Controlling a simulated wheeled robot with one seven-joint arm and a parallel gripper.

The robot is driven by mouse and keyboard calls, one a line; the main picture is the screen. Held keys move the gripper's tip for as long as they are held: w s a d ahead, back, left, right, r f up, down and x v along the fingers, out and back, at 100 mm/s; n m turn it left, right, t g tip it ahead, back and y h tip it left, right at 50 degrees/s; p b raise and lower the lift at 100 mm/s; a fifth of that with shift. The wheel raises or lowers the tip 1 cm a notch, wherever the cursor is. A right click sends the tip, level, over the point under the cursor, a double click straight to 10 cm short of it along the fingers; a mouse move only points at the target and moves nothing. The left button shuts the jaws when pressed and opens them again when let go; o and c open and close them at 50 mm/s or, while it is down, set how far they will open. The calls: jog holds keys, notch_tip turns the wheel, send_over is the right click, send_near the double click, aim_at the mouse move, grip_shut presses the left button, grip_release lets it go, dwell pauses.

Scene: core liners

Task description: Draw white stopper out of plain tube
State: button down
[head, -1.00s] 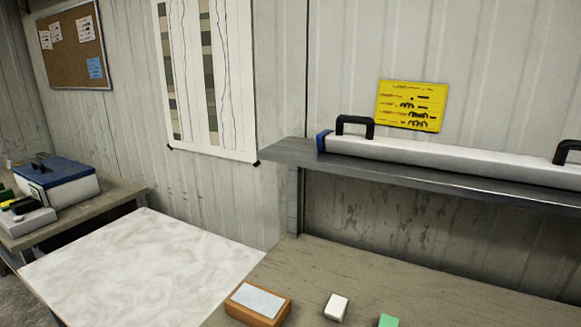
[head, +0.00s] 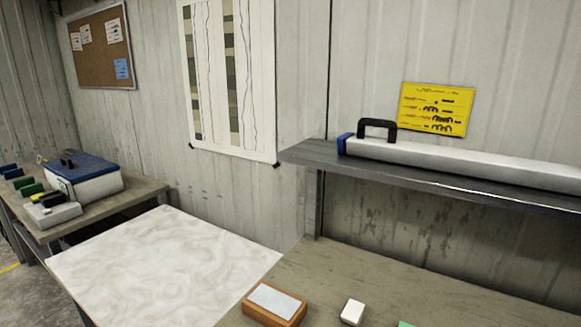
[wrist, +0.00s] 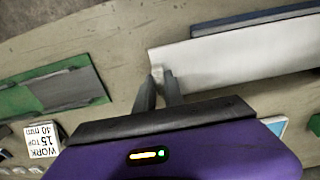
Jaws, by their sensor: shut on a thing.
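In the wrist view, a plain white tube (wrist: 235,62) lies across the upper right, its left end near the middle. My gripper (wrist: 158,82) is at that end, its two dark fingers close together on a small pale piece, the white stopper (wrist: 157,72). The fingers partly hide the stopper, and I cannot tell how far it sits in the tube. My gripper does not show in the head view. There, a long white tube (head: 470,165) with a blue end and a black handle (head: 377,128) lies on the shelf.
In the wrist view, a blue strip (wrist: 250,20) lies beyond the tube, a green and grey piece (wrist: 55,93) at left, and a labelled block (wrist: 42,138) below it. In the head view, an orange block (head: 274,304) and a small white block (head: 352,311) sit on the bench.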

jog(key=shift+s+d+p, duration=0.35)
jog(key=shift+s+d, duration=0.1)
jog(key=shift+d, duration=0.3)
jog(key=shift+s+d+p, duration=0.35)
jog(key=shift+s+d, duration=0.1)
jog(key=shift+d, duration=0.25)
jog(key=shift+s+d+p, duration=0.35)
jog(key=shift+s+d, duration=0.1)
jog(key=shift+d, duration=0.3)
dwell(1.1)
jog(key=shift+r, duration=0.2)
dwell(0.3)
jog(key=shift+r+p, duration=2.8)
jog(key=shift+r, duration=0.05)
